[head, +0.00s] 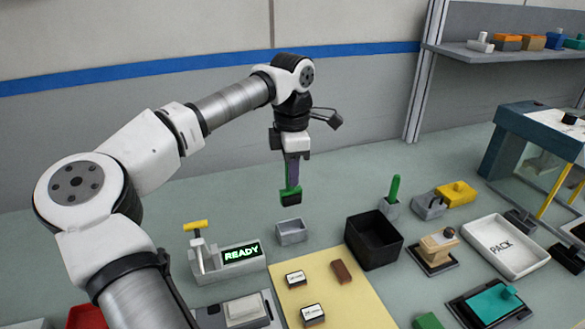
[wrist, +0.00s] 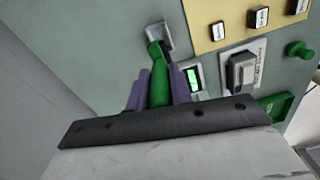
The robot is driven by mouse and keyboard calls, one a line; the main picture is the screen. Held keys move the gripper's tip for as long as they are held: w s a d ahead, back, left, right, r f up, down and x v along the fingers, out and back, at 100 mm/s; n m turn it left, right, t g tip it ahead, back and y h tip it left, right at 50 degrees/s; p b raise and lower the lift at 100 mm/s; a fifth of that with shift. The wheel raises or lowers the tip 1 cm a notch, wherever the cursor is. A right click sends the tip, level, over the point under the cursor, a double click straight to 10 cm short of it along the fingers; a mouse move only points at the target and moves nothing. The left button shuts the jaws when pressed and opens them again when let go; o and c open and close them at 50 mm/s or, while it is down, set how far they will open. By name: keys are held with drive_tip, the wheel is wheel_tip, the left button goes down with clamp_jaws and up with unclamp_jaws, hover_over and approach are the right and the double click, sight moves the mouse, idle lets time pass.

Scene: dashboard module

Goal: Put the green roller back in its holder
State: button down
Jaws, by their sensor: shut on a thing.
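The green roller (head: 290,190) hangs from my gripper (head: 292,178), its black end pointing down. The gripper's purple fingers are shut on it. In the wrist view the green roller (wrist: 158,92) runs between the fingers of my gripper (wrist: 158,74). A small grey open box (head: 292,232), perhaps its holder, stands on the bench below, apart from the roller. It also shows in the wrist view (wrist: 154,33), just beyond the roller's tip. The inside of the box is hard to make out.
A unit with a READY display (head: 241,252) and yellow-topped lever (head: 196,226) stands left of the grey box. A black bin (head: 374,240) and a green stick (head: 394,188) in a grey cup are to the right. A yellow mat (head: 335,305) lies in front.

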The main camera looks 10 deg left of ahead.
sight(292, 189)
drive_tip(key=shift+f+b, duration=1.7)
drive_tip(key=shift+f, duration=1.25)
drive_tip(key=shift+f+b, duration=1.45)
drive_tip(key=shift+f, duration=1.05)
drive_tip(key=c, duration=1.2)
unclamp_jaws()
drive_tip(key=shift+o, duration=0.2)
wheel_tip(292, 189, up, 14)
drive_tip(key=shift+f+b, duration=0.1)
drive_tip(key=shift+b, duration=0.55)
